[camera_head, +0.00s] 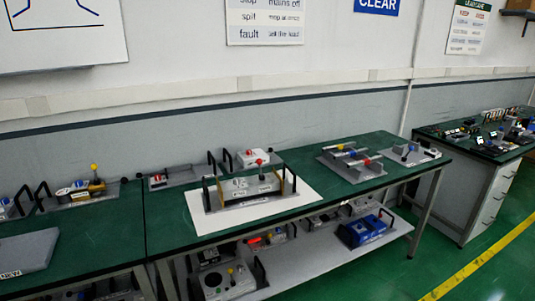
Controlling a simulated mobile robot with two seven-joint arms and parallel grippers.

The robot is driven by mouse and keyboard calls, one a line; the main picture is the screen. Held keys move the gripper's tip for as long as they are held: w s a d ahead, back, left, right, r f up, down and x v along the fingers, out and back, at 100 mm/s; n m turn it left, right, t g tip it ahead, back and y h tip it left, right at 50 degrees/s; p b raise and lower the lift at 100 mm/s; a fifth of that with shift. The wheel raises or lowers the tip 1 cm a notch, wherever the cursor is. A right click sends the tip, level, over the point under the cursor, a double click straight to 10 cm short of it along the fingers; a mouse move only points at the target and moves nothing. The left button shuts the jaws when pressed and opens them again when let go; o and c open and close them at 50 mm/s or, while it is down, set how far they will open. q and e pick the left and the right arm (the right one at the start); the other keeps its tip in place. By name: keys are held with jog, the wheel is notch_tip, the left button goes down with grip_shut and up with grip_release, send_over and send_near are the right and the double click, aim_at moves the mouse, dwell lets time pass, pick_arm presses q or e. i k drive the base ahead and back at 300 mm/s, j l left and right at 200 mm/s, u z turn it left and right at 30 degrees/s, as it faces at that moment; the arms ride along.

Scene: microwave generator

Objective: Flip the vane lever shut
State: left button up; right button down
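A grey device (240,189) with black handles at its ends and a yellowish upright plate stands on a white sheet (302,203) on the green-topped bench. Another unit with an upright yellow knob (94,168) stands on the bench at the left. A grey plate with blue, white and red parts (351,155) lies to the right. I cannot tell from this distance which of these is the vane lever or how it is set. Neither of my grippers shows.
The green bench top (400,180) has free room at its front right. A lower shelf (325,257) holds several units, including a blue one (362,230). A grey slab (28,251) lies at the left. A cluttered bench (505,150) stands far right, with green floor (480,245) before it.

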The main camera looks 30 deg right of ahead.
aim_at(259, 162)
jog(key=l+u, duration=0.45)
jog(key=l, duration=2.6)
jog(key=i, duration=0.05)
